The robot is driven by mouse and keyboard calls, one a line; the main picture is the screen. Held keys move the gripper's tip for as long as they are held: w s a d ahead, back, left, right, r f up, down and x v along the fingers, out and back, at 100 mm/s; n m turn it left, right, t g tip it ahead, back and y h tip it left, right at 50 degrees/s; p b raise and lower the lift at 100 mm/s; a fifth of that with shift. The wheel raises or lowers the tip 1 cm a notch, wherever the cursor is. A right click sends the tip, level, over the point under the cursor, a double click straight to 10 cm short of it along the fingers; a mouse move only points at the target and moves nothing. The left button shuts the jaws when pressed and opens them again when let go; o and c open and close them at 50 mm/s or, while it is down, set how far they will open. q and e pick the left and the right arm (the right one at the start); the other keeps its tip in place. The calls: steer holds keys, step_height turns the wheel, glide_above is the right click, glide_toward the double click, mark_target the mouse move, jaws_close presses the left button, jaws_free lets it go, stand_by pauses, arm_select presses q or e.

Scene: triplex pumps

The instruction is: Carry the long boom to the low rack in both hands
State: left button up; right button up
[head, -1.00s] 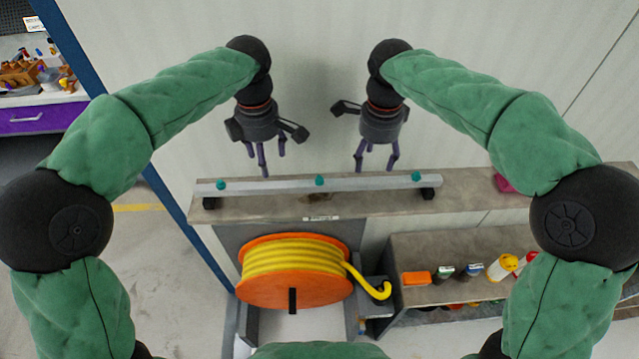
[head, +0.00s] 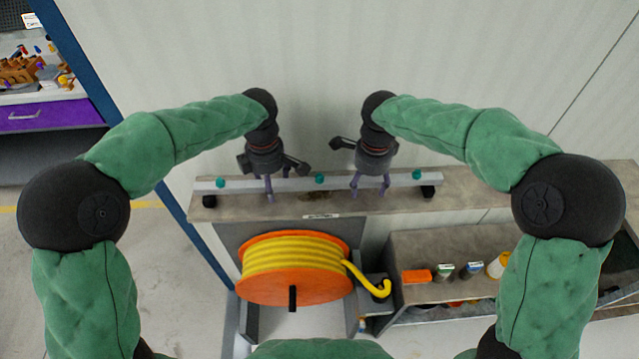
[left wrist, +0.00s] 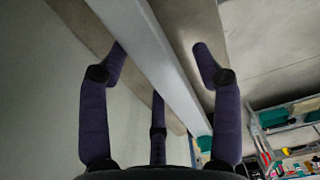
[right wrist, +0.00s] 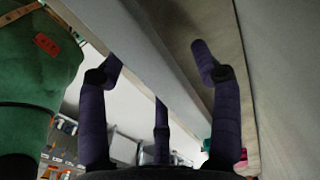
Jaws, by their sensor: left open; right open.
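The long boom (head: 336,182) is a pale grey bar with teal knobs, lying level across black end supports on a narrow shelf against the wall. My left gripper (head: 277,194) is open at the boom, left of its middle knob. In the left wrist view the boom (left wrist: 160,62) runs between its spread fingers (left wrist: 160,60). My right gripper (head: 369,190) is open at the boom, right of the middle knob. In the right wrist view the boom (right wrist: 150,50) passes between its open fingers (right wrist: 158,58). I cannot tell whether any finger touches the boom.
Below the shelf (head: 465,190) stands an orange reel (head: 262,288) of yellow hose. A low rack (head: 420,248) at the lower right holds an orange box (head: 416,276) and several small containers. A purple-drawer bench (head: 45,115) is at far left. Floor is open on the left.

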arm_select(q)
jaws_close()
arm_select(e)
jaws_close()
arm_select(q)
steer(key=shift+r, duration=0.15)
arm_select(e)
steer(key=shift+r, duration=0.15)
